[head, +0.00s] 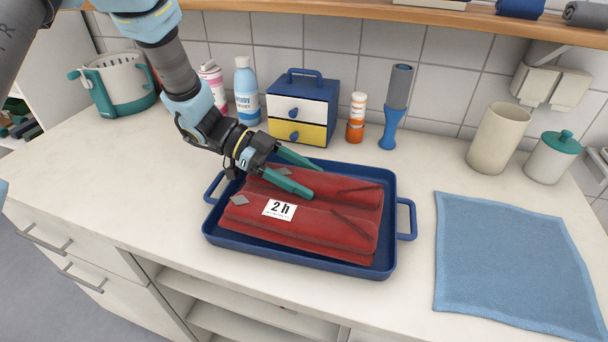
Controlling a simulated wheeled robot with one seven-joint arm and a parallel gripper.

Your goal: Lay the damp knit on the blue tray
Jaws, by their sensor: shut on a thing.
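The damp knit is a folded dark red cloth (330,222) with a white label reading "2 h". It lies flat inside the blue tray (398,250), within its raised rim, and covers most of the tray's floor. My gripper (314,182) comes in from the upper left with its green fingers at the knit's back left part. It is shut on the knit, which still rests in the tray. The fingers hide a little of the cloth, and the exact pinch is hard to make out.
A blue cloth (510,260) lies flat to the right. A beige cup (497,138) and lidded jar (552,157) stand back right. The counter's left front is clear.

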